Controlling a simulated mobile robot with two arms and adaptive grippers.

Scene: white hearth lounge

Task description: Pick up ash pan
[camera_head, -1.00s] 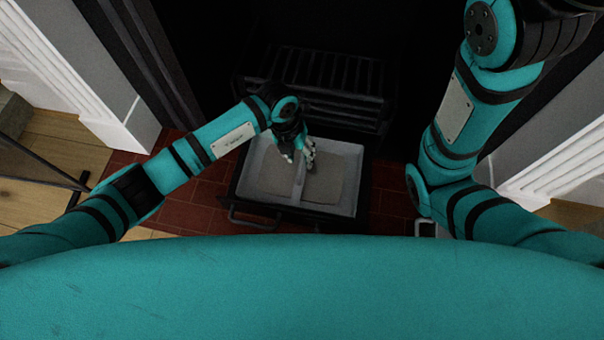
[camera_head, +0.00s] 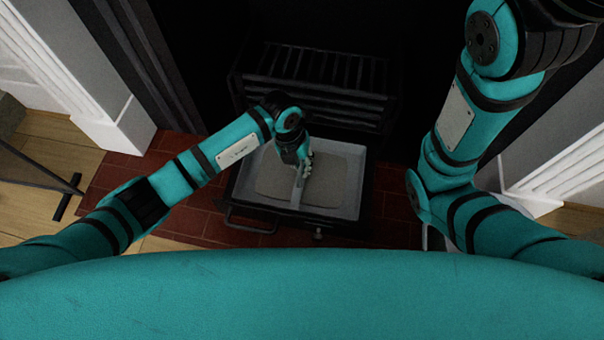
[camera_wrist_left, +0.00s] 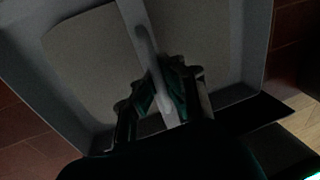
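The ash pan (camera_head: 345,192) is a light grey tray with grey ash in it, sitting low in front of the fireplace grate. A pale bar handle (camera_head: 297,190) runs across its middle. My left gripper (camera_head: 303,172) reaches down from the left over the pan. In the left wrist view the handle (camera_wrist_left: 146,45) passes between the two fingers (camera_wrist_left: 162,78), which look closed in on it. The pan's floor and walls (camera_wrist_left: 255,50) fill much of that view. My right arm comes in at the right, and its gripper is out of view.
A dark metal grate (camera_head: 315,75) stands directly behind the pan. A dark frame with a looped handle (camera_head: 250,228) lies around the pan's front. Red hearth tiles (camera_head: 190,218) surround it. White mantel sides (camera_head: 70,80) flank the opening, and a dark stand (camera_head: 70,195) is at left.

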